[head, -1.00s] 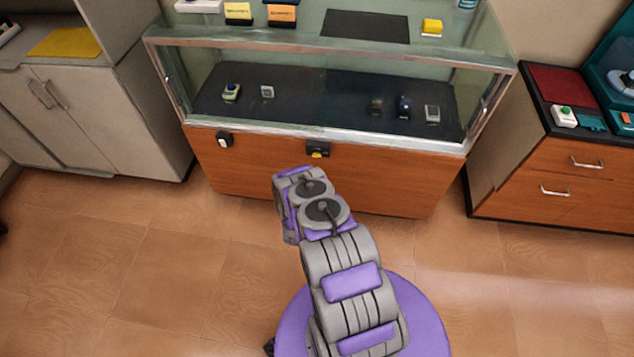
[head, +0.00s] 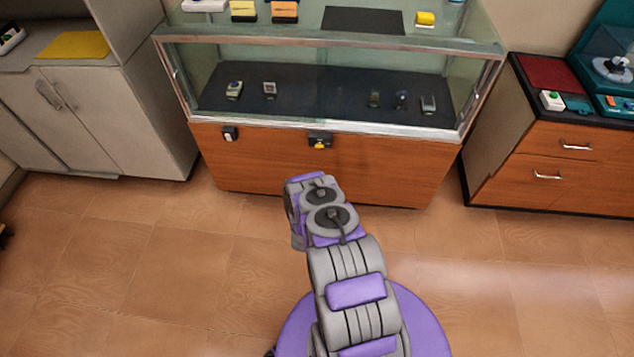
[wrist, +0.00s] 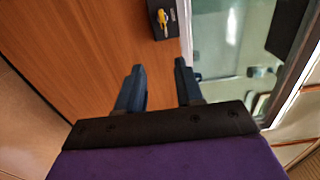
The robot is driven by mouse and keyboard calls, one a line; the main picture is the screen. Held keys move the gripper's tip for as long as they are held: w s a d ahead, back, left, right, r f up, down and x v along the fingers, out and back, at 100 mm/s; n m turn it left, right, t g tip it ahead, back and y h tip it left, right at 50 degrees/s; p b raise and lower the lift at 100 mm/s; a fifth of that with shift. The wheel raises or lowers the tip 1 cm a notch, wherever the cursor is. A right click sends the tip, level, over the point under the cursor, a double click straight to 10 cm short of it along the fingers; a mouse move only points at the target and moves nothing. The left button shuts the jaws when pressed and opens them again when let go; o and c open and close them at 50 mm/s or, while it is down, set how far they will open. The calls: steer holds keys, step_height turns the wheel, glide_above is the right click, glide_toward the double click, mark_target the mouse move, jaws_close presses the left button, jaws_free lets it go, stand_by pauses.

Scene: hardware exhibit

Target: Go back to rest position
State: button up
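My arm (head: 345,265) is folded forward over the purple base in the head view, its upper end in front of the display case's wooden panel. My gripper (wrist: 158,82) shows in the wrist view with its two dark blue fingers apart and nothing between them. The fingers point towards the wooden panel (wrist: 95,50) and a black fitting with a yellow part (wrist: 163,18), apart from both as far as I can tell. In the head view my gripper's fingers are hidden by the arm.
The glass display case (head: 325,168) stands ahead, with several small devices inside and boxes on top. A grey cabinet (head: 110,120) is at the left, a wooden drawer unit (head: 545,165) at the right. The tiled floor (head: 180,265) around my base is clear.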

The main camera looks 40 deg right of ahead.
steer(key=w+a+r+n+g+y, duration=0.1)
steer(key=w+a+r+n+y, duration=0.25)
steer(key=w+r, duration=0.35)
steer(key=w+a+r+n+g+y, duration=0.1)
steer(key=w+a+r+n+y, duration=0.2)
steer(key=w+r, duration=0.35)
steer(key=s+a+r+n+g+y, duration=0.4)
steer(key=a+r+n, duration=0.3)
steer(key=a+r, duration=0.8)
steer(key=s+a+r+n+g+y, duration=0.1)
steer(key=s+a+r+n+g, duration=0.2)
steer(key=s+r, duration=0.5)
steer(key=s+a+r+n+y, duration=0.1)
steer(key=s+a+r+n, duration=0.4)
steer(key=s, duration=0.5)
steer(key=s+a+r+n+g, duration=0.1)
steer(key=s+r+n, duration=0.1)
steer(key=s, duration=0.7)
steer(key=s+a+r+n+g, duration=0.2)
steer(key=s+r, duration=0.1)
steer(key=s, duration=0.7)
steer(key=s+a+r+n+g, duration=0.1)
steer(key=s+r+n+g, duration=0.1)
steer(key=s, duration=0.7)
steer(key=shift+s+a+r, duration=0.15)
steer(key=shift+a+r, duration=0.05)
steer(key=shift+r, duration=0.15)
